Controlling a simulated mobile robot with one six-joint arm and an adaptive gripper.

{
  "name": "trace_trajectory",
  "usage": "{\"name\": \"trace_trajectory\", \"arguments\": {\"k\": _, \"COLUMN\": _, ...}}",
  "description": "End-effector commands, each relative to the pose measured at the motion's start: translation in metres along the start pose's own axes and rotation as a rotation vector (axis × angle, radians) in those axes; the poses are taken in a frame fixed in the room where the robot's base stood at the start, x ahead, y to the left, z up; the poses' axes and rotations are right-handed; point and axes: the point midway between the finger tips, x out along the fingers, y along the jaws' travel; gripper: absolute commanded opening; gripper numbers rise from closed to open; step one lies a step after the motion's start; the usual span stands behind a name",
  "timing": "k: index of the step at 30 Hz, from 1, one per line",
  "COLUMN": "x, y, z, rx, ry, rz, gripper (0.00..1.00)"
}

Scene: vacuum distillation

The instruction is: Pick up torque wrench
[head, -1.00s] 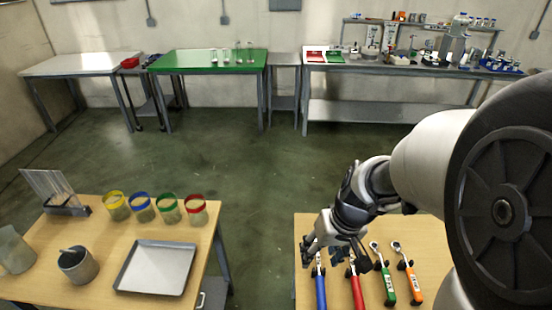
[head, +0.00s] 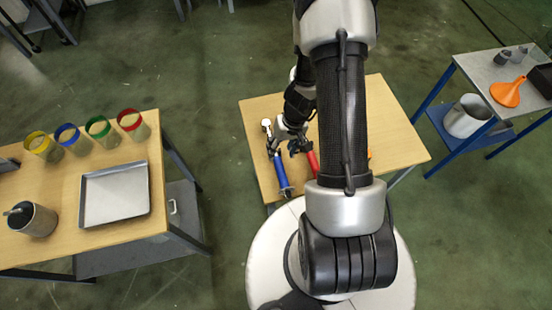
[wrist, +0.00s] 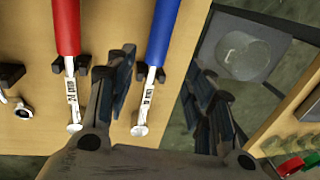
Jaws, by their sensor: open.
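Torque wrenches lie on the wooden table. The blue-handled wrench (head: 281,172) is leftmost in the head view, with the red-handled wrench (head: 312,160) to its right. In the head view, my arm hides the green wrench and most of the orange wrench (head: 369,154). My gripper (head: 287,146) is low over the table near the blue and red wrenches. In the wrist view, my gripper (wrist: 165,92) is open and empty. The metal shaft of the blue wrench (wrist: 148,92) shows between the fingers, nearer the left one. The red wrench (wrist: 69,60) lies outside, left of that finger.
Black holders (wrist: 59,66) support the wrenches. A left table carries a metal tray (head: 114,193), a grey pot (head: 33,219) and several colour-rimmed jars (head: 132,124). A right cart carries an orange funnel (head: 507,92); a metal bucket (head: 467,117) stands on its lower shelf.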

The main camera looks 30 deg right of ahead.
Motion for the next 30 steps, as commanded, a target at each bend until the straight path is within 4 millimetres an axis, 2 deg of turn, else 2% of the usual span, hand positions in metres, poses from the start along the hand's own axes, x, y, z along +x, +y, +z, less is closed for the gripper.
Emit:
{"name": "trace_trajectory", "arguments": {"k": 1, "x": 0.015, "y": 0.001, "z": 0.001, "rx": -0.001, "ry": -0.003, "rz": 0.000, "gripper": 0.49}}
{"name": "trace_trajectory", "arguments": {"k": 3, "x": 0.026, "y": 0.001, "z": 0.000, "rx": 0.000, "ry": -0.001, "rz": 0.001, "gripper": 0.49}}
{"name": "trace_trajectory", "arguments": {"k": 11, "x": 0.043, "y": 0.001, "z": -0.001, "rx": 0.001, "ry": 0.001, "rz": 0.000, "gripper": 0.49}}
{"name": "trace_trajectory", "arguments": {"k": 19, "x": 0.083, "y": 0.006, "z": 0.000, "rx": 0.000, "ry": -0.001, "rz": 0.001, "gripper": 0.49}}
{"name": "trace_trajectory", "arguments": {"k": 23, "x": 0.090, "y": 0.006, "z": -0.001, "rx": 0.000, "ry": 0.001, "rz": 0.001, "gripper": 0.49}}
{"name": "trace_trajectory", "arguments": {"k": 30, "x": 0.089, "y": 0.005, "z": -0.001, "rx": -0.001, "ry": 0.001, "rz": 0.001, "gripper": 0.48}}
